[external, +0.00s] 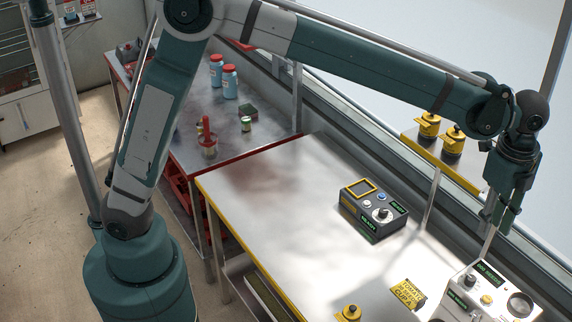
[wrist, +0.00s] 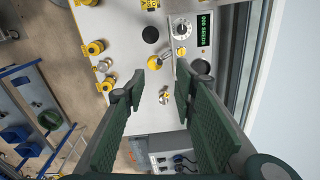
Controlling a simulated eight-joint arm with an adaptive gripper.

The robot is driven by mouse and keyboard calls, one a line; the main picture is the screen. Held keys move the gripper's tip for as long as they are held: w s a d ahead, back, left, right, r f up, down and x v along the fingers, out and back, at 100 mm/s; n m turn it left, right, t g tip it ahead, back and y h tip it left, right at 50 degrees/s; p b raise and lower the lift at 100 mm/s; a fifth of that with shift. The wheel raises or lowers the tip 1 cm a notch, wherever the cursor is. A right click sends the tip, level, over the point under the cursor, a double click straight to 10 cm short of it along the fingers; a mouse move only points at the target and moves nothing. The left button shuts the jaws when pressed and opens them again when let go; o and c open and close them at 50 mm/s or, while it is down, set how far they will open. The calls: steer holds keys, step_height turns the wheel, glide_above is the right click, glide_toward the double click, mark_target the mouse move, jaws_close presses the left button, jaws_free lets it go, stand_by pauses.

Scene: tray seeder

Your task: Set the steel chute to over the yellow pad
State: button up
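The white seeder machine (external: 487,290) stands at the lower right of the external view, with a green display and a dial. In the wrist view its dial (wrist: 183,29) and display (wrist: 204,30) are at the top. A small yellow and bright-metal part (wrist: 161,59) lies between my fingertips in the picture. It may be the steel chute or the yellow pad; I cannot tell which. My gripper (external: 502,213) points down above the machine. In the wrist view my gripper (wrist: 168,64) is open, its two green fingers wide apart, with nothing held.
A grey control box (external: 373,210) and a yellow sign (external: 407,293) are on the steel bench. Yellow-capped pieces (external: 452,141) stand on a shelf behind. A yellow knob (external: 348,313) is at the front edge. The bench's middle is clear.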

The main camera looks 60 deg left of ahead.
steer(key=m+p, duration=0.1)
steer(key=p, duration=0.1)
glide_above(476, 320)
step_height(476, 320, down, 21)
steer(key=shift+f, duration=0.45)
steer(key=shift+f, duration=3.85)
